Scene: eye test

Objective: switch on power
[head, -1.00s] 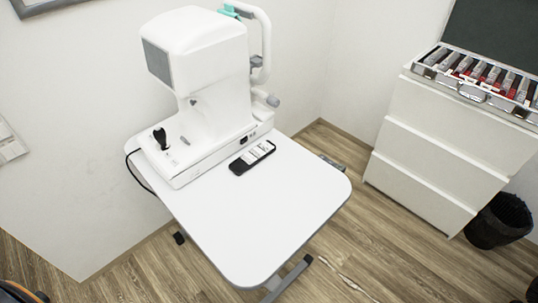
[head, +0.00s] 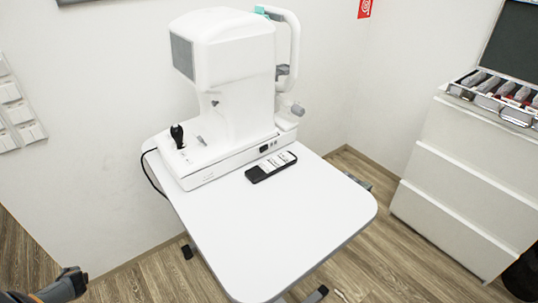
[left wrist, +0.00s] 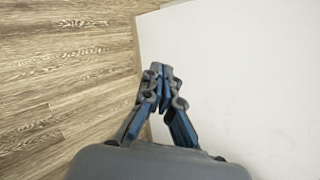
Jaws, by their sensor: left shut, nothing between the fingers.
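A white eye-test machine (head: 230,55) stands at the back of a white table (head: 285,225). It has a black joystick (head: 178,135) at its left. A small dark switch or socket (head: 264,149) is on the side of its base; I cannot tell which it is, or its position. My left gripper (left wrist: 160,72) is shut and empty in the left wrist view, with the floor and a white wall surface beyond it. Part of my left arm shows at the lower left of the head view, well apart from the machine. My right gripper is not in view.
A black remote-like device (head: 270,167) with white labels lies on the table beside the machine's base. A black cable (head: 149,175) hangs at the table's left edge. White drawers (head: 450,180) with an open lens case (head: 495,95) stand at the right. The table's front is clear.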

